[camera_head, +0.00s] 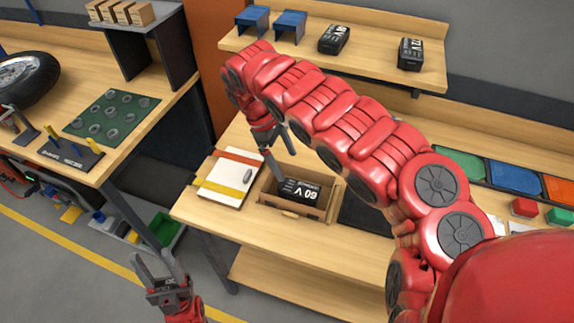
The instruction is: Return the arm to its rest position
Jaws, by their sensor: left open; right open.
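My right arm reaches from the lower right across the view, and its gripper (281,160) hangs open above a small wooden box (318,212) on the workbench. A black battery marked 60 V (299,189) lies in that box. One fingertip comes down close to the battery; whether they touch I cannot tell. My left gripper (156,268) is open and empty at the lower left, in front of the bench and over the floor.
A white case with red and yellow bands (230,178) lies left of the box. Two black batteries (334,39) (411,53) and blue holders (290,27) stand on the shelf (375,63). Coloured bins (514,177) are at right. A left bench carries a wheel (25,77) and green mat (112,116).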

